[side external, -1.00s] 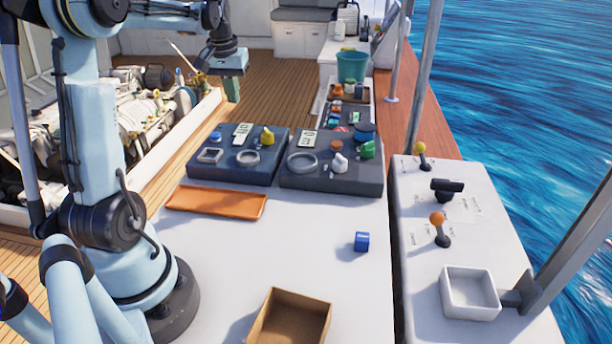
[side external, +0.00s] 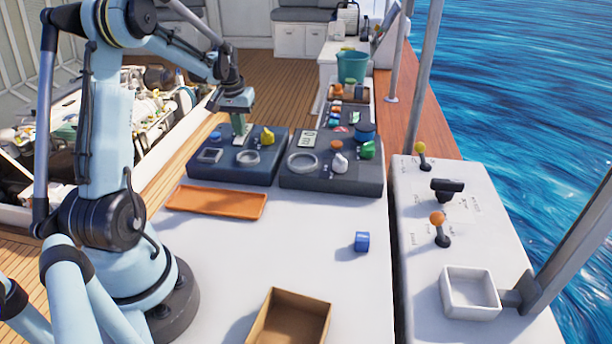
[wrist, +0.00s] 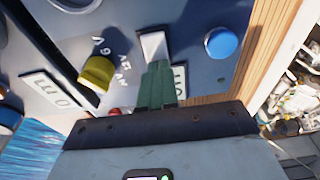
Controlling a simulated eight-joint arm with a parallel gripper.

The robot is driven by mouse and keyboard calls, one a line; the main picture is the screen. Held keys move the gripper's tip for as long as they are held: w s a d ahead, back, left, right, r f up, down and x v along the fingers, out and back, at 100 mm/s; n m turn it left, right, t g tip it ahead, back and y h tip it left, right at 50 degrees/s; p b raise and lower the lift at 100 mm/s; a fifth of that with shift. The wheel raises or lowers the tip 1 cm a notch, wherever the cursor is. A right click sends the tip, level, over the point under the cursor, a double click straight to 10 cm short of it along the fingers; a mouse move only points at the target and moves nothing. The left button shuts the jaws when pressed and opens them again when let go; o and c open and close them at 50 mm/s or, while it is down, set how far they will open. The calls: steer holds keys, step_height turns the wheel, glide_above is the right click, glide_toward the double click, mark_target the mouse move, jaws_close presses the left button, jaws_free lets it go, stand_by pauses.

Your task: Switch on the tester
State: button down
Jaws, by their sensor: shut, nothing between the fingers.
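The dark blue left panel (side external: 230,171), apparently the tester, carries a yellow knob (side external: 267,137), a blue round knob (side external: 215,136), a square frame and a grey ring. In the wrist view the yellow knob (wrist: 97,73) has small lettering beside it. A pale rectangular switch-like piece (wrist: 153,46) stands between it and the blue knob (wrist: 222,42). A white plate with dark marks (wrist: 180,82) is partly hidden behind my fingers. My gripper (side external: 240,134) is shut and empty, its green fingertips (wrist: 156,66) at the pale piece; I cannot tell whether they touch.
A similar panel (side external: 330,181) with green and white knobs adjoins on the right. An orange tray (side external: 183,205), blue cube (side external: 362,241) and open cardboard box (side external: 253,338) are in front. Levers and a white bin (side external: 470,311) stand right. The white table middle is clear.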

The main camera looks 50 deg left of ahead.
steer(key=shift+a+f, duration=0.1)
steer(key=shift+f, duration=0.1)
stand_by(0.4)
steer(key=shift+s+d+r, duration=0.25)
steer(key=shift+s+d, duration=0.25)
steer(key=shift+d, duration=0.05)
step_height(320, 180, up, 14)
steer(key=w+a, duration=0.1)
steer(key=shift+w+a, duration=0.25)
steer(key=shift+w, duration=0.05)
stand_by(0.3)
